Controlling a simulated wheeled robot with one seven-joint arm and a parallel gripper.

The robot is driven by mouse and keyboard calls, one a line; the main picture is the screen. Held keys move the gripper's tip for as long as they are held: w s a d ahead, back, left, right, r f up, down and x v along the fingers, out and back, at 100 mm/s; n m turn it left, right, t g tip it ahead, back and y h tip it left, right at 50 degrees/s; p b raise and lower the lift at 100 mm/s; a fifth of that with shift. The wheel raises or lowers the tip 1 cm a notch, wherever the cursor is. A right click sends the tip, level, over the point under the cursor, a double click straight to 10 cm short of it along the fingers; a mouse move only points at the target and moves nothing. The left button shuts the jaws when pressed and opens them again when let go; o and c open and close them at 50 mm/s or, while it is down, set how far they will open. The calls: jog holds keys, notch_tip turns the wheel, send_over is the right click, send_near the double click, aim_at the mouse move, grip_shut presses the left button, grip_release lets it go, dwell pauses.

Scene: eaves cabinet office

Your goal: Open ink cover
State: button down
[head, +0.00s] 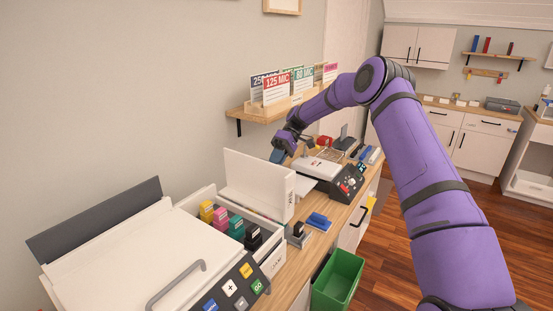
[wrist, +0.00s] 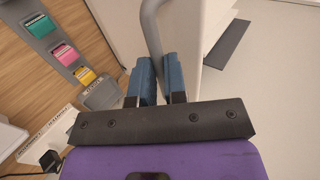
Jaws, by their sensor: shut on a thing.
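The white ink cover (head: 258,184) stands raised, near upright, on the printer (head: 210,245) in the head view. In front of it the ink bay shows yellow (head: 206,211), pink (head: 220,218), teal (head: 236,227) and black (head: 253,237) cartridges. My gripper (head: 279,155) is at the far side of the cover, near its top edge. In the wrist view my gripper's blue fingers (wrist: 160,70) are shut on a curved grey handle (wrist: 151,28) beside a white panel (wrist: 198,50), apparently the cover. The handle is hidden in the head view.
A grey handle (head: 176,285) and keypad (head: 238,288) are at the printer's front. A laminator-like machine (head: 342,184) stands beyond the cover. A green bin (head: 338,281) is below the desk edge.

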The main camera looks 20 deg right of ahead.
jog(key=shift+s+a+f, duration=0.1)
jog(key=shift+s+f, duration=0.05)
jog(key=shift+f, duration=0.35)
jog(key=c, duration=1.2)
grip_release()
jog(key=shift+o, duration=0.2)
jog(key=shift+r, duration=0.15)
jog(key=shift+r, duration=0.1)
jog(key=v, duration=1)
jog(key=shift+w+d, duration=0.2)
jog(key=shift+w, duration=0.05)
jog(key=shift+r, duration=0.15)
jog(key=shift+r, duration=0.1)
